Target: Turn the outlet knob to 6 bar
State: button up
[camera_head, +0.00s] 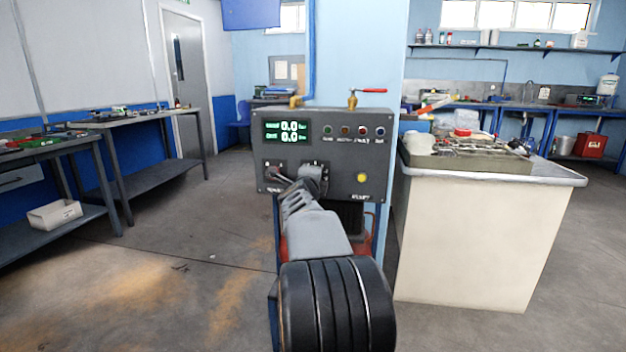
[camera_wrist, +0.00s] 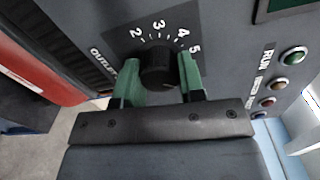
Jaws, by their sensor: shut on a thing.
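The outlet knob (camera_wrist: 157,67) is black and round, on the grey panel (camera_wrist: 222,50). A dial scale around it shows the numbers 2, 3, 4 and 5, with the word OUTLET to its left. No pointer mark can be made out on the knob. My gripper (camera_wrist: 158,72) is shut on the knob, with one green finger on each side. In the head view, my gripper (camera_head: 314,176) is at the lower middle of the control box (camera_head: 345,150), and my arm hides the knob. The green display (camera_head: 287,131) reads 0.0 on both lines.
Several small indicator lights (camera_head: 345,130) and a yellow button (camera_head: 362,178) sit on the box's right side. A red-handled valve (camera_head: 368,90) is above it. A white cabinet (camera_head: 470,240) stands close to the right. The floor to the left is open, up to a workbench (camera_head: 100,125).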

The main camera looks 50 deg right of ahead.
jog(key=o, duration=0.9)
jog(key=shift+o, duration=0.2)
jog(key=p+v, duration=0.3)
jog(key=v, duration=1.1)
